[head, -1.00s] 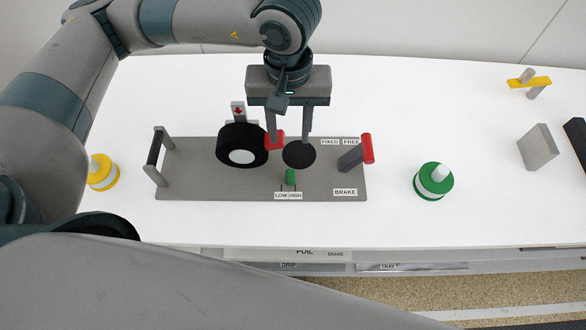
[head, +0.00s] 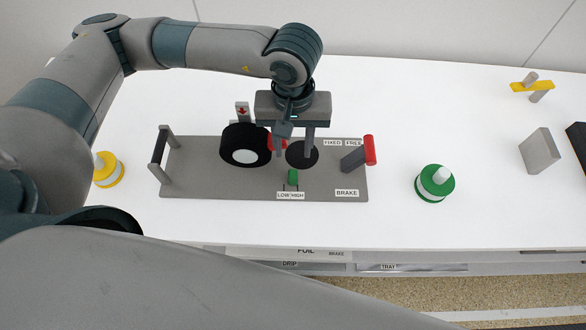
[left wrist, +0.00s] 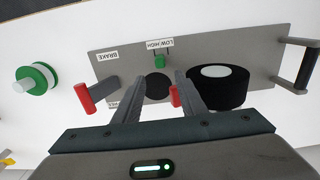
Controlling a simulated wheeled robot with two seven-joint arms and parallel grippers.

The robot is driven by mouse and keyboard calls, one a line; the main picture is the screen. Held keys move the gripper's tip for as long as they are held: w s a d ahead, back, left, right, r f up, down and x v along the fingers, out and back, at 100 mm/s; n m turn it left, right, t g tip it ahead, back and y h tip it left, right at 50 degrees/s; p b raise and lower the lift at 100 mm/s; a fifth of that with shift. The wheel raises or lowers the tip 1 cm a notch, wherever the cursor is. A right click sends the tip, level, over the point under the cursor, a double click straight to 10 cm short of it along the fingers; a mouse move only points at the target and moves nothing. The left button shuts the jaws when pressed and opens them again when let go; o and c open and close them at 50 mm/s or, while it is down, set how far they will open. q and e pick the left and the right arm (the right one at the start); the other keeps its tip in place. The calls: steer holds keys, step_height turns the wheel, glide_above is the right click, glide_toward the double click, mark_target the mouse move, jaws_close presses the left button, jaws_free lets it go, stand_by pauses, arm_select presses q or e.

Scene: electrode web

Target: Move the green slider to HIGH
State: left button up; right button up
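The green slider (head: 293,176) stands on the grey panel (head: 215,183), just behind the LOW and HIGH labels (head: 290,195). It looks near the middle between the two words; I cannot tell its exact setting. In the left wrist view the slider (left wrist: 160,61) shows beyond my fingertips, clear of them. My left gripper (head: 293,152) points down over the panel, behind the slider, with its fingers apart around the black disc (head: 302,155). A red piece (left wrist: 175,96) is close beside one finger; contact is unclear. My right gripper is not in view.
A black roll (head: 245,146) stands left of the gripper. A red-tipped brake lever (head: 369,150) is on the right and a handle (head: 159,155) on the left. Yellow (head: 108,170) and green (head: 435,183) spools flank the panel. The table in front is clear.

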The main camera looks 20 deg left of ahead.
mark_target(293, 172)
arm_select(q)
step_height(293, 172, down, 12)
steer(key=p, duration=0.3)
steer(key=shift+f, duration=0.25)
jaws_close()
